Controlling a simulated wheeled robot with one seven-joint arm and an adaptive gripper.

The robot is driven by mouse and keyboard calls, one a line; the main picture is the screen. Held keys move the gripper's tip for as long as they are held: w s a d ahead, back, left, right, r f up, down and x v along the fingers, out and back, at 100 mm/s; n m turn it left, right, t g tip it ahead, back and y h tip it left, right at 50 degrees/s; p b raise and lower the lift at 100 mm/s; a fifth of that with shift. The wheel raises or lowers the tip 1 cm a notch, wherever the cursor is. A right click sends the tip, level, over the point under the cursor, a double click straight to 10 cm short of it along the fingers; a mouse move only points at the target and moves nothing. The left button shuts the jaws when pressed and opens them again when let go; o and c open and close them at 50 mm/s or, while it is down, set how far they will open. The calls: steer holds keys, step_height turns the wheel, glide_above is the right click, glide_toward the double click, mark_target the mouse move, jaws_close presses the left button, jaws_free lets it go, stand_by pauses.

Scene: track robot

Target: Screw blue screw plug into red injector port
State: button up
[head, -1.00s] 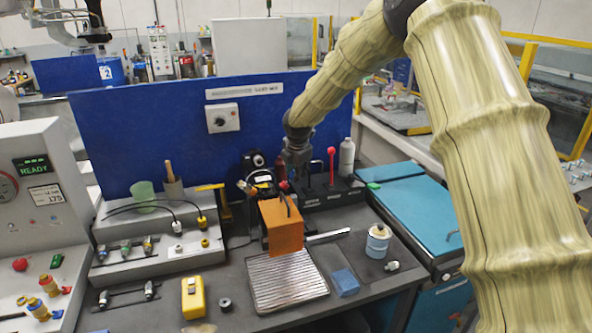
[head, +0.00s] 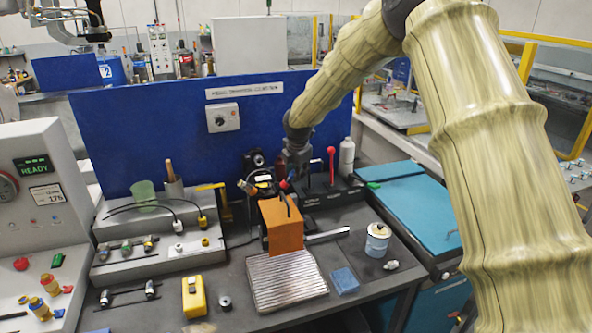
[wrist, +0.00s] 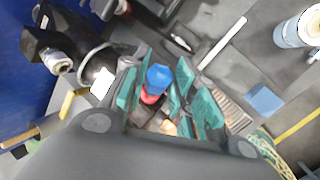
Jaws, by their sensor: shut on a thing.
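My gripper (wrist: 160,88) has teal finger pads and is shut around the blue screw plug (wrist: 158,77) in the wrist view. A red ring (wrist: 150,97) shows directly against the blue plug, between the fingers; it looks like the red injector port. I cannot tell how deep the plug sits in it. In the head view my gripper (head: 296,172) points down behind the orange block (head: 282,228), near the back of the bench. Its fingertips and the plug cannot be made out there.
A ribbed metal plate (head: 288,283), a blue block (head: 344,281) and a white-and-blue can (head: 377,240) are on the bench in front. A black unit with a red-knobbed lever (head: 331,153) stands right of my gripper. A blue panel (head: 160,140) rises behind.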

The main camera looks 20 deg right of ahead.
steer(key=shift+a+f, duration=0.8)
stand_by(0.5)
steer(key=o, duration=1.1)
steer(key=shift+r, duration=0.1)
steer(key=v, duration=1.2)
